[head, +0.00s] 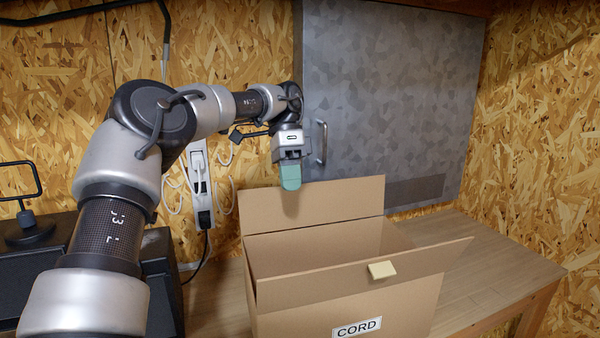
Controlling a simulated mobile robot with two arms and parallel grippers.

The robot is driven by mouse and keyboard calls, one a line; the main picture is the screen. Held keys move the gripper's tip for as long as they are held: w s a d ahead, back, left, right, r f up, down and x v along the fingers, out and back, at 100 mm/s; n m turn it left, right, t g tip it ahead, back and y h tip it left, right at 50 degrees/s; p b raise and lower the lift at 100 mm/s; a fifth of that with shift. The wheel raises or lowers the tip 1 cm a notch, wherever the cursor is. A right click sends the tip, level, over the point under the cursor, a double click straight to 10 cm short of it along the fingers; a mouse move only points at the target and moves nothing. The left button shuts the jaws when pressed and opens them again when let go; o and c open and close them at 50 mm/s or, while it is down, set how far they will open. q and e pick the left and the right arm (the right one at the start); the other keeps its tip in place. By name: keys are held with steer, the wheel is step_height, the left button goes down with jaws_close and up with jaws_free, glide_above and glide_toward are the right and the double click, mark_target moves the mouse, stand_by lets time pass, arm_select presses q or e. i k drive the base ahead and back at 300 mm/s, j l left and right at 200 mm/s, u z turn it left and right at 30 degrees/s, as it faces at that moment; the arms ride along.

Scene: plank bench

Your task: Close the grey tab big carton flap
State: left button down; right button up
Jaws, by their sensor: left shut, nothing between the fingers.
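The big carton (350,308), brown and labelled CORD, stands open on the bench. Its far flap (340,205) stands up, tilted back. Its near flap (340,279) sticks outward toward me and bears a pale yellow tab (382,270). I see no grey tab on the visible flap faces. My left gripper (290,184), with teal fingers pointing down, is shut and empty. Its fingertips overlap the top edge of the far flap in the head view, on its left part; I cannot tell whether they touch it. My right gripper is not in view.
A grey cabinet (385,90) with a handle (321,143) is behind the carton. A power strip (202,190) with cables hangs on the chipboard wall at left. Dark cases (40,262) stand at far left. The bench top (490,262) is clear right of the carton.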

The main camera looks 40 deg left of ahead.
mark_target(269, 208)
steer(key=i+j, duration=0.65)
steer(key=j, duration=0.2)
